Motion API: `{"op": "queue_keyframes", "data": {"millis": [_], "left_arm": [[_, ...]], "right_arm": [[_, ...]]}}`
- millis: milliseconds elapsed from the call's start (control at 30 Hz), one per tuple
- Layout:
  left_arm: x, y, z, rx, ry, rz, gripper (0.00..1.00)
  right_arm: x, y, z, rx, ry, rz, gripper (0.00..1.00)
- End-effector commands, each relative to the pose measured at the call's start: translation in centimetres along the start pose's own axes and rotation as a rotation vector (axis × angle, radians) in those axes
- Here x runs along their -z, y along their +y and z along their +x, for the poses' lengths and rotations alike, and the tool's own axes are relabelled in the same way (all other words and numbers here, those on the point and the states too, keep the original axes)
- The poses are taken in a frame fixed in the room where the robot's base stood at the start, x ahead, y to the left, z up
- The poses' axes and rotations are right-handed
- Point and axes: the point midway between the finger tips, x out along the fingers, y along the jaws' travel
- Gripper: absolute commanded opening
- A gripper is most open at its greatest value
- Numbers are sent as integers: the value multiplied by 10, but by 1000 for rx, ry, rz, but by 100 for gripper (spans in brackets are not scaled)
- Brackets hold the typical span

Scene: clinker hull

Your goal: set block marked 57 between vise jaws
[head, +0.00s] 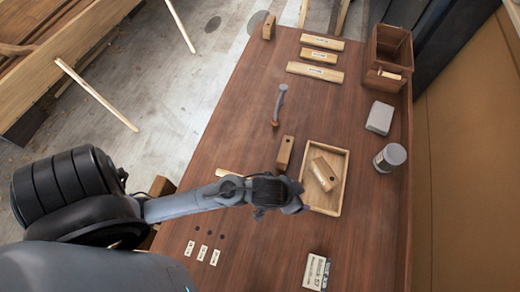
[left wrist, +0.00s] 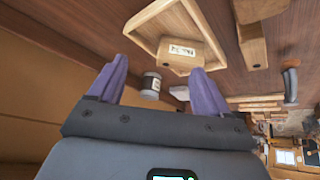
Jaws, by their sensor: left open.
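A light wooden block (head: 323,174) with a pale label lies tilted in a shallow wooden tray (head: 346,161); its marking is too small to read. In the left wrist view the block's label (left wrist: 181,50) faces me but is not legible. A second wooden block (head: 285,152) stands just left of the tray, and it also shows in the left wrist view (left wrist: 252,46). My left gripper (head: 300,200) is open and empty, close to the tray's near left side; its fingers (left wrist: 155,88) are spread apart. I cannot make out the vise jaws clearly. My right gripper is not in view.
A printed carton (head: 316,271) lies near the front edge. A grey can (head: 390,157) and grey block (head: 380,117) stand right of the tray. A hammer-like tool (head: 279,104), labelled wooden pieces (head: 315,72) and an open wooden box (head: 388,50) lie farther back. Small labels (head: 203,252) lie front left.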

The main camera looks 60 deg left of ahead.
Motion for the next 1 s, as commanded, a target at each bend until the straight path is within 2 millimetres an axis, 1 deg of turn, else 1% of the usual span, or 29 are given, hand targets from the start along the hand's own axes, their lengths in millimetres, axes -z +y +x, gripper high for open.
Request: {"op": "queue_keyframes", "data": {"millis": [33,100,200,333,400,500,1000], "left_arm": [[-18,-12,-12,21,-40,-10,78],[-38,-29,-28,49,-94,-4,78],[-63,-47,-46,72,-163,2,78],[-83,-60,-62,83,-220,11,78],[-89,-63,-66,85,-235,13,78],[-92,-65,-68,85,-243,16,78],[-91,-64,-68,85,-242,18,78]], "right_arm": [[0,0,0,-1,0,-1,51],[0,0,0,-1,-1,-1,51],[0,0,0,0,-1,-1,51],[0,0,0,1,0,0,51],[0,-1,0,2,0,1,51],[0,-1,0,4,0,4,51],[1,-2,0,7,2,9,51]]}}
